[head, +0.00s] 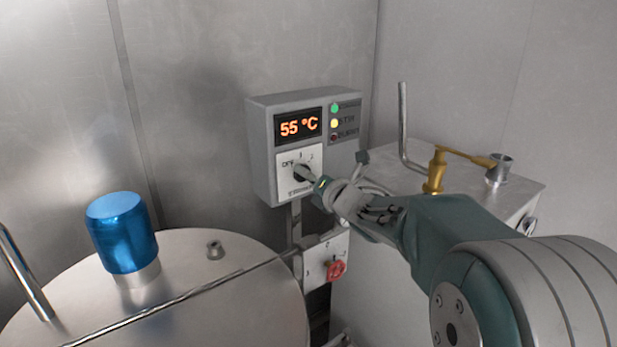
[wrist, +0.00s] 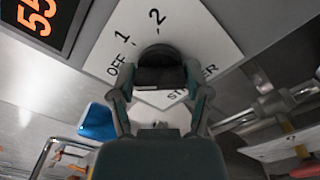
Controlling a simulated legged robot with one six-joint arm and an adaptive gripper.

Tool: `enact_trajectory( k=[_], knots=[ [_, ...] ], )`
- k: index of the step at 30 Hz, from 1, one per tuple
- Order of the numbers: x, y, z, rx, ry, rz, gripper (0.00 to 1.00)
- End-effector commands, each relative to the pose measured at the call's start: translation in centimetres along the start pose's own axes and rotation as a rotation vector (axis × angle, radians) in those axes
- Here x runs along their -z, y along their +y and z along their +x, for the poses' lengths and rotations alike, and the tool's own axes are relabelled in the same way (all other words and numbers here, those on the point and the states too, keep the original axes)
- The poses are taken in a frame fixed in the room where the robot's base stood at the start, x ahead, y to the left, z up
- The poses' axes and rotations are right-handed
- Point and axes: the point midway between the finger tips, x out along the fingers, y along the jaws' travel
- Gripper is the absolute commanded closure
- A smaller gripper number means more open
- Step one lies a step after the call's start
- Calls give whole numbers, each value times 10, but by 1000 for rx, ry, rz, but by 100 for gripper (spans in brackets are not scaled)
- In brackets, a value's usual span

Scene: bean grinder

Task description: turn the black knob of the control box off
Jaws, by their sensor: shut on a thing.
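The grey control box (head: 262,150) is on the wall in the middle of the head view. Its display reads 55 °C. The black knob (head: 301,172) sits on a white plate (head: 288,160) below the display. In the wrist view the knob (wrist: 160,58) is in the centre, with OFF, 1 and 2 marked around it on the plate (wrist: 205,35). My gripper (head: 309,176) is at the knob; in the wrist view its fingers (wrist: 160,80) are on both sides of it, shut on it. The knob's pointer is hidden, so I cannot tell its setting.
The green and yellow lamps (head: 334,116) on the box look bright, the red one dark. Below is a white switch box (head: 313,262) with a red knob (head: 336,270). A blue-capped tank (head: 123,232) stands left. A brass valve (head: 437,170) is on the right cabinet.

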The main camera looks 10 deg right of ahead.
Motion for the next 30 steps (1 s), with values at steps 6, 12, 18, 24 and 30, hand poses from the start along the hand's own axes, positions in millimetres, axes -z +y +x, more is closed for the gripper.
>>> enact_trajectory(
  k=[6,12,18,24,30],
  knots=[
    [6,-5,0,11,12,-29,85],
    [6,-5,0,12,12,-34,85],
    [6,-5,0,12,12,-34,33],
    [4,-4,0,8,8,-34,3],
    [2,-2,0,5,5,-34,3]
  ],
)
